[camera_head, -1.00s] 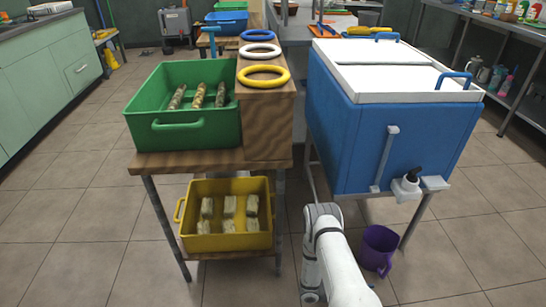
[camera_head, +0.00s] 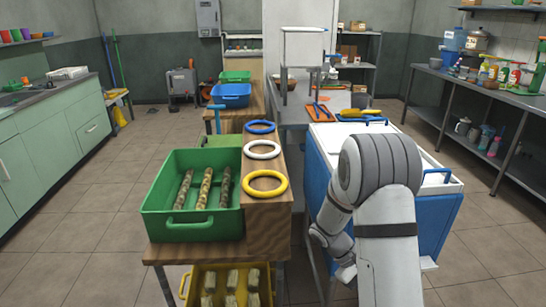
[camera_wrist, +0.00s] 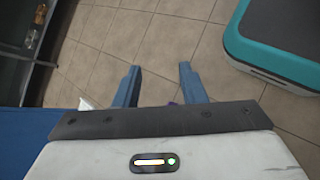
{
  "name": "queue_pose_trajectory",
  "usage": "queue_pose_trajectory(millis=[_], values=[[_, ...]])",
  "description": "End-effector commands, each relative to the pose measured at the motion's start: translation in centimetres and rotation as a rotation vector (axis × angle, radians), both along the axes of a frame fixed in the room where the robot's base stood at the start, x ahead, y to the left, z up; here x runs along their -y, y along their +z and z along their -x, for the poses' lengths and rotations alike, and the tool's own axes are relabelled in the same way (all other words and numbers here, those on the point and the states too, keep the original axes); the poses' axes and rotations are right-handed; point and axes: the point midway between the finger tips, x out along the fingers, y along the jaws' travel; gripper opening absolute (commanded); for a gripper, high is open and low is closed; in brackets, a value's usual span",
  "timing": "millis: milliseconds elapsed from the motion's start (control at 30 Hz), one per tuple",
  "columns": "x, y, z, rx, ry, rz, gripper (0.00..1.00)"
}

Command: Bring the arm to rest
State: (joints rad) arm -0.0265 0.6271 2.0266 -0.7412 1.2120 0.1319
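My arm (camera_head: 385,200) is raised and folded in front of the blue cooler box (camera_head: 312,185), hiding much of its front and lid in the head view. My gripper is hidden in the head view. In the wrist view my gripper (camera_wrist: 158,85) has its two blue fingers apart, with only floor tiles between them and nothing held. Blue shows at the lower left of the wrist view.
A green crate (camera_head: 190,230) of cane pieces and a wooden block (camera_head: 268,225) with three rings stand left of my arm. A yellow crate (camera_head: 190,297) is below. The tiled floor (camera_head: 485,240) at right is clear. A teal-edged dark body (camera_wrist: 275,60) shows in the wrist view.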

Motion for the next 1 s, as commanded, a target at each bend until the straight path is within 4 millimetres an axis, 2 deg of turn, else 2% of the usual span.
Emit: queue_pose_trajectory(millis=[33,100,300,500,700,800,900,1000], values=[[-0.5,3.6,0.6,0.045,-0.025,-0.03,0.37],[-1.3,6.8,1.4,0.102,-0.058,-0.076,0.37],[-3.7,15.2,4.2,0.27,-0.144,-0.21,0.37],[-6.2,22.7,7.3,0.446,-0.216,-0.349,0.37],[-8.7,29.5,10.5,0.628,-0.275,-0.49,0.37],[-9.8,32.1,11.9,0.711,-0.298,-0.555,0.37],[-10.7,34.1,12.9,0.78,-0.315,-0.608,0.37],[-11.4,35.2,13.6,0.824,-0.325,-0.644,0.37]])
